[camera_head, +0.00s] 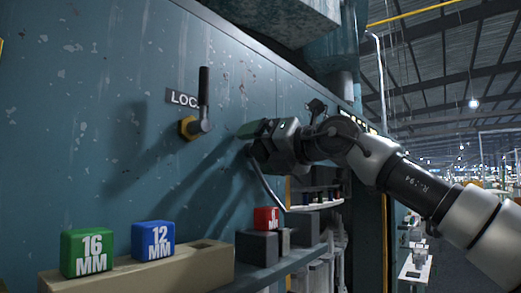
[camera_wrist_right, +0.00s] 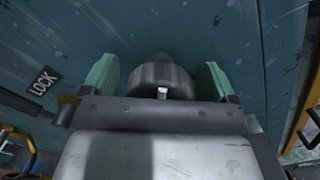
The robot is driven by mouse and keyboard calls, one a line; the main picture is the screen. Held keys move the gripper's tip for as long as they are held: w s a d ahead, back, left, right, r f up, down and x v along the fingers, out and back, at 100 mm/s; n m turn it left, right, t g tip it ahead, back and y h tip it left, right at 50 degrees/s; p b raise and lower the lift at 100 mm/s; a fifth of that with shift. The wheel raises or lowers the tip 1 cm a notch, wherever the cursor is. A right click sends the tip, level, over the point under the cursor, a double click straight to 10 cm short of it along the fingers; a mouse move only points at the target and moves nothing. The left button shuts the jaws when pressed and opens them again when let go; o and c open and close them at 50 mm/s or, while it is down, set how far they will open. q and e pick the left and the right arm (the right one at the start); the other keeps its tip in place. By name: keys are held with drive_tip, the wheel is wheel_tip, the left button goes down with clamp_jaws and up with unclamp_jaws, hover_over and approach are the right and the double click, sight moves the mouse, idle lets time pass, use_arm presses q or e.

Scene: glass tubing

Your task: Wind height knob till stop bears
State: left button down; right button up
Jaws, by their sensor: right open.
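My right gripper (camera_head: 256,130) is close to the teal machine wall (camera_head: 110,150), right of the lock lever. In the right wrist view its two green fingers (camera_wrist_right: 162,78) stand apart, either side of a dark round knob (camera_wrist_right: 160,74), probably the height knob. A gap seems to show beside the knob, but I cannot tell whether either finger touches it. In the head view the gripper hides this knob. I cannot make out the stop. My left gripper is not in view.
A lock lever (camera_head: 203,97) with a brass hex base (camera_head: 187,128) sticks out left of my gripper. Below, a beige holder (camera_head: 200,264) carries a green 16 MM block (camera_head: 87,253) and a blue 12 MM block (camera_head: 153,240). A red block (camera_head: 266,219) sits further right.

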drive_tip(key=shift+s+d+f, duration=0.1)
drive_tip(key=b+v, duration=0.6)
drive_tip(key=v, duration=0.4)
drive_tip(key=shift+d, duration=0.25)
drive_tip(key=shift+s, duration=0.1)
drive_tip(key=shift+s, duration=0.1)
